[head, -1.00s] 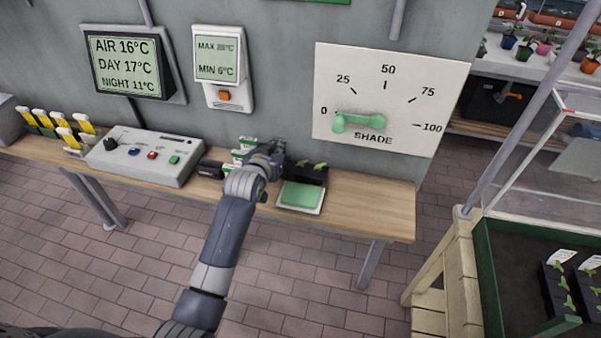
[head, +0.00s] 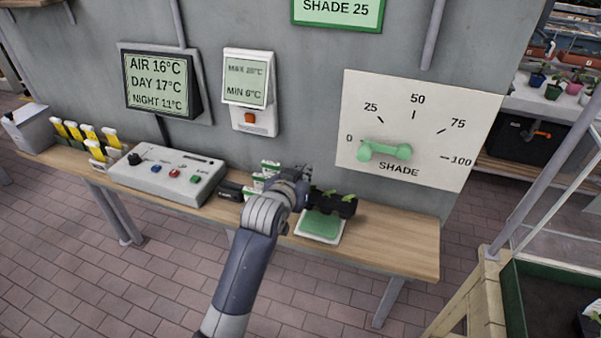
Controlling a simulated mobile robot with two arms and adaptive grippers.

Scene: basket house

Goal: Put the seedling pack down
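The seedling pack (head: 336,206) is a small black tray with green seedlings. In the head view it is at the back of the bench, just behind the scale-like white pad with a green top (head: 321,226), and partly overlaps its far edge. My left gripper (head: 304,178) is at the pack's left end, seen from behind. The arm's wrist hides much of its fingers, so I cannot tell whether they are shut on the pack, nor whether the pack rests on the bench. My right gripper is not in view.
The wooden bench (head: 390,245) is clear right of the pad. Left of my gripper are small green-and-white packets (head: 268,170), a dark box (head: 230,190) and a control box with buttons (head: 168,180). The shade dial (head: 415,130) is on the wall behind.

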